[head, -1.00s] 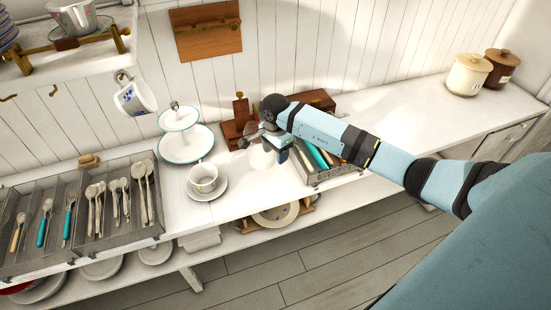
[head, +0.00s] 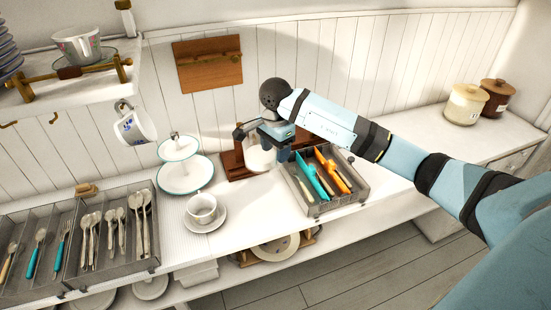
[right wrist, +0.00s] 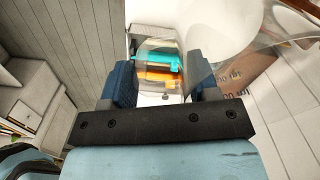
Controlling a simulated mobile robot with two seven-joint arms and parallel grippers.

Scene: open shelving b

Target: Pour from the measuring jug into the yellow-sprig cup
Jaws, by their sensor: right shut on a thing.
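The measuring jug (head: 259,157) is clear and hangs just left of my right gripper (head: 279,150), above the back of the counter. The right gripper is shut on it. In the right wrist view the jug's clear wall (right wrist: 236,75) curves beside the fingers (right wrist: 165,88). I cannot tell its contents. A pale cup (head: 201,208), likely the yellow-sprig cup, stands upright on a saucer (head: 205,222), apart from the jug, to its lower left. Its pattern is too small to read. My left gripper is out of view.
A tiered stand (head: 186,178) stands behind the cup. A tray of bright-handled cutlery (head: 318,209) lies below my right arm, and another cutlery tray (head: 62,288) at left. A blue-patterned cup (head: 132,128) hangs from the shelf. Bare counter lies around the saucer.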

